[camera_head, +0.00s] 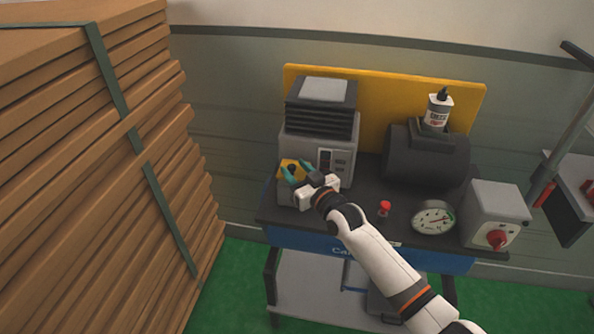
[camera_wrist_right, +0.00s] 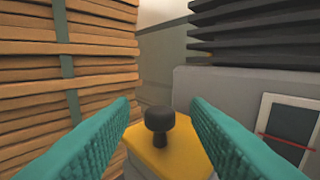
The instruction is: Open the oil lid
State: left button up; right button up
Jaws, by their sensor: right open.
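The oil lid shows in the right wrist view as a dark round knob (camera_wrist_right: 160,126) on a yellow plate (camera_wrist_right: 172,160). In the head view the yellow plate (camera_head: 290,164) sits at the left front of the grey machine (camera_head: 300,137), and my gripper partly covers it. My right gripper (camera_head: 287,172) is open, its teal fingers pointing at the knob. In the right wrist view the right gripper's fingers (camera_wrist_right: 160,110) stand on either side of the knob, with a gap on each side. My left gripper is not in view.
A tall stack of brown boards (camera_head: 95,180) with green straps stands close on the left. The dark tabletop (camera_head: 345,220) also holds a black cylinder tank (camera_head: 425,160), a bottle (camera_head: 438,110), a red-topped button (camera_head: 384,208), a gauge (camera_head: 433,218) and a grey switch box (camera_head: 495,212).

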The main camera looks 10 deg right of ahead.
aim_at(300, 171)
grip_shut()
jog(key=shift+r, duration=0.1)
jog(key=r+m+g+p, duration=0.1)
jog(key=p, duration=0.1)
jog(key=w+r+p, duration=0.1)
jog(key=p, duration=0.2)
jog(key=shift+d+r+m+g+h, duration=0.2)
jog(key=shift+m+g+h, duration=0.1)
jog(key=shift+m+g, duration=0.1)
jog(key=shift+w+d+r+m+g+p, duration=0.15)
jog(key=shift+w+r+m+g+p, duration=0.35)
jog(key=shift+g+p, duration=0.3)
jog(key=shift+w+d+r+m+g+p, duration=0.15)
jog(key=shift+w+m+g+p, duration=0.25)
jog(key=shift+w+m+g, duration=0.25)
jog(key=shift+s, duration=0.1)
